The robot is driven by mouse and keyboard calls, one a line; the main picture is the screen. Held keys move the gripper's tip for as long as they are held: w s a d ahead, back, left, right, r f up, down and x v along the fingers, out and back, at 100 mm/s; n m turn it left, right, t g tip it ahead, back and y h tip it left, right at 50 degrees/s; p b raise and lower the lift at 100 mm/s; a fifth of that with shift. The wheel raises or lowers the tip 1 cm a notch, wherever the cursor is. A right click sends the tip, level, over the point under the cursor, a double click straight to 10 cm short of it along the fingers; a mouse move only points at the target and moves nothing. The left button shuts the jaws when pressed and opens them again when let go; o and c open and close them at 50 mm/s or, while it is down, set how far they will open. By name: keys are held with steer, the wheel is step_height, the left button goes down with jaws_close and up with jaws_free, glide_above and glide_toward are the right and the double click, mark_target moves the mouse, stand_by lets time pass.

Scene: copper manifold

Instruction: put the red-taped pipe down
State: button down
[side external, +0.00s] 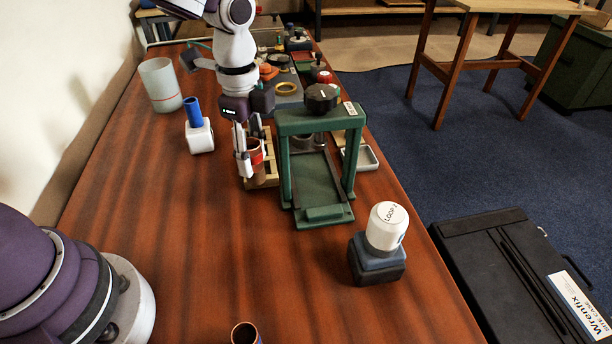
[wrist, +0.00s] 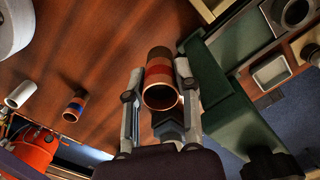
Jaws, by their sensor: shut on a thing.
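The red-taped pipe (side external: 256,158) is a short, upright copper tube with a red band near its top. My gripper (side external: 250,157) points down and is shut on it, one finger on each side. In the wrist view the pipe (wrist: 159,82) sits between the two fingertips, its open copper end facing the camera. A wooden rack (side external: 272,177) is close beside and behind the pipe in the side view. I cannot tell whether the pipe's lower end touches the table, as the fingers and pipe body hide it.
A green press frame (side external: 285,165) stands just right of my gripper. A white block with a blue tube (side external: 200,135) is to the left.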

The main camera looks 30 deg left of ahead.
steer(key=shift+m, duration=0.3)
steer(key=f, duration=0.2)
steer(key=a+f, duration=0.1)
steer(key=f, duration=0.2)
steer(key=a+f, duration=0.1)
steer(key=f, duration=0.2)
steer(key=shift+w+f, duration=0.2)
steer(key=shift+f, duration=0.1)
steer(key=c, duration=0.8)
jaws_free()
